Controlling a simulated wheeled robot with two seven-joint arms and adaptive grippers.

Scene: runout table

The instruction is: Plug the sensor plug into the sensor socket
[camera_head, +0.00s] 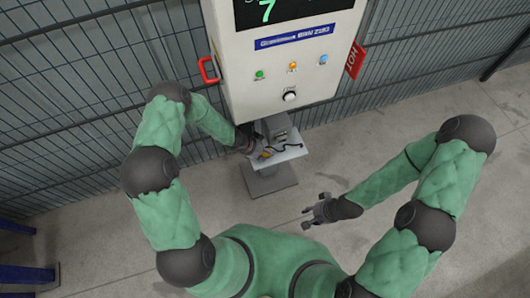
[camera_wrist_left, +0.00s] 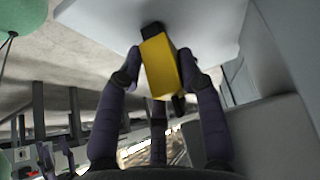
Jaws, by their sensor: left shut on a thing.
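The sensor plug (camera_wrist_left: 160,68) is a yellow block with a black end piece (camera_wrist_left: 152,30), in the middle of the left wrist view. My left gripper (camera_wrist_left: 158,78) is shut on it, with dark fingers on both sides. In the head view my left gripper (camera_head: 260,153) is at the left part of the small white shelf under the machine; the yellow there is tiny. I cannot make out the sensor socket or whether the plug touches it. My right gripper (camera_head: 311,212) is open and empty, over the floor, right of and nearer than the shelf.
The white machine cabinet (camera_head: 240,75) has a red handle (camera_head: 208,70), several buttons and a red HOT sign (camera_head: 355,61). Below it are the white shelf (camera_head: 292,153) with a black cable, a grey box (camera_head: 277,128) and a grey foot (camera_head: 268,181). A mesh fence stands behind.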

